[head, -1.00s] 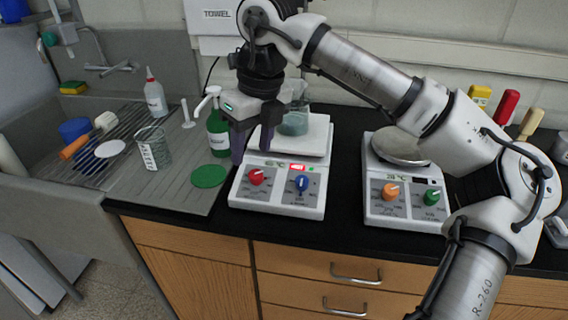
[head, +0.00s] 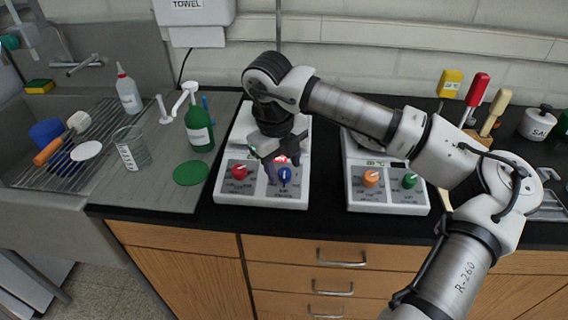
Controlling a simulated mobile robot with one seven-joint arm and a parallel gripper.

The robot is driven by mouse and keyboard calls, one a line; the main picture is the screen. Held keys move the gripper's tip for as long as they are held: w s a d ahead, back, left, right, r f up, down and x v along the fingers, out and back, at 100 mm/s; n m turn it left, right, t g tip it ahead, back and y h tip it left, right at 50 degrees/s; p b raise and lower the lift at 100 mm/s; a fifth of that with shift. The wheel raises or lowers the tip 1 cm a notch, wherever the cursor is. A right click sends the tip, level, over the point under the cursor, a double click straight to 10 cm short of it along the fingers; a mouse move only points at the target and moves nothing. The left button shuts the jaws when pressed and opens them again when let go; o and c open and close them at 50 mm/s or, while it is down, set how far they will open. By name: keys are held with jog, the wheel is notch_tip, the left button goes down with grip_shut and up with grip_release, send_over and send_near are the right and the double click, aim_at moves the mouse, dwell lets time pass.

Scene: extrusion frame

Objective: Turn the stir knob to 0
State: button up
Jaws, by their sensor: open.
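The left hotplate (head: 236,130) is white, with a red knob (head: 239,172) at left and a blue knob (head: 285,176) at right on its grey front panel. A red display glows above the blue knob, partly covered. The right hotplate (head: 387,207) has an orange knob (head: 371,178) and a green knob (head: 409,181). The knob labels are too small to read. My gripper (head: 280,171) is open and points down at the left hotplate's panel, right by the blue knob. I cannot tell whether it touches the knob. The beaker on the left plate is hidden behind my arm.
A green bottle with a white pump (head: 199,128) and a green disc (head: 191,173) stand left of the hotplates. A glass beaker (head: 131,150) stands by the sink rack. Colored-handled tools (head: 477,90) are at the back right. The black counter's front edge is close below the hotplates.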

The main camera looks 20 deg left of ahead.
jog(key=shift+w+f, duration=0.1)
jog(key=shift+f, duration=0.75)
jog(key=shift+c, duration=0.2)
jog(key=c, duration=0.9)
